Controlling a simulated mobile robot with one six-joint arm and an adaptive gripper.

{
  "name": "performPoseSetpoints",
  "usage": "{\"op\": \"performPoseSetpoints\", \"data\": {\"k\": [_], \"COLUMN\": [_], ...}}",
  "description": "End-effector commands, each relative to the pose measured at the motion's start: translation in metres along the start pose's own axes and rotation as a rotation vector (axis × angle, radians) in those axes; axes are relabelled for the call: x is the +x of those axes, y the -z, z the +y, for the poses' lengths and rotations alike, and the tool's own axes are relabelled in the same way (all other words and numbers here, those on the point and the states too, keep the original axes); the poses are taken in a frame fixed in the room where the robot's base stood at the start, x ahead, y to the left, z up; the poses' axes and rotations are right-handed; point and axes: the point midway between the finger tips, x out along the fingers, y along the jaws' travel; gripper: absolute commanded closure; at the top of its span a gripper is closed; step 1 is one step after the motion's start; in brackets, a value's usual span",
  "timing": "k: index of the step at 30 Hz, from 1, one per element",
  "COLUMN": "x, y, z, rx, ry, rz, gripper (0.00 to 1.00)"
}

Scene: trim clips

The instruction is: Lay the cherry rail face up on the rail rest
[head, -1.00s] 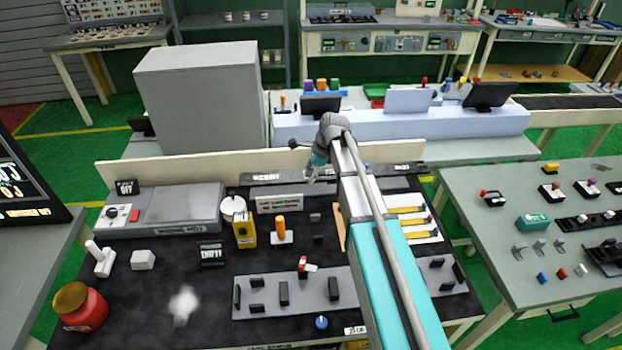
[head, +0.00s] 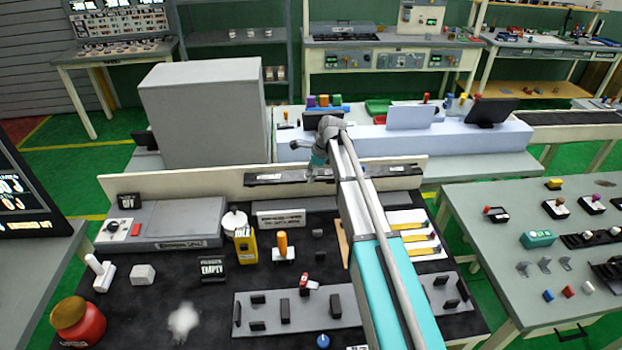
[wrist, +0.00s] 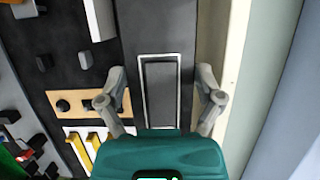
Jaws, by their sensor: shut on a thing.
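My gripper (head: 312,174) is at the back of the black bench, with its fingers on a long dark rail (head: 350,174). The rail bears a pale label and appears raised, its outline crossing the cream back board. In the wrist view my gripper (wrist: 160,88) has one finger on each side of a dark grey strip (wrist: 160,12) with a white-outlined panel. I cannot tell which face of the rail is up, and no cherry colour shows. A grey plate with black posts (head: 265,314) lies at the bench front; I cannot tell whether it is the rail rest.
The cream back board (head: 150,178) stands behind the bench. A grey box machine (head: 165,222), yellow box (head: 245,246), orange-handled tool (head: 283,243) and red jar (head: 80,323) stand on the bench. A whitish blurred patch (head: 184,320) lies at the front left. Yellow-handled tools (head: 410,238) lie at right.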

Motion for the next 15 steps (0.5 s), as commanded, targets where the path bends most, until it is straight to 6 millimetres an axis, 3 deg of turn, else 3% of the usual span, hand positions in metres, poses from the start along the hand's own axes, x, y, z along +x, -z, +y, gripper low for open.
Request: {"op": "performPoseSetpoints", "data": {"k": [15], "x": [0.043], "y": [0.017], "z": [-0.002], "rx": [0.0], "ry": [0.0], "rz": [0.0], "gripper": [0.76]}}
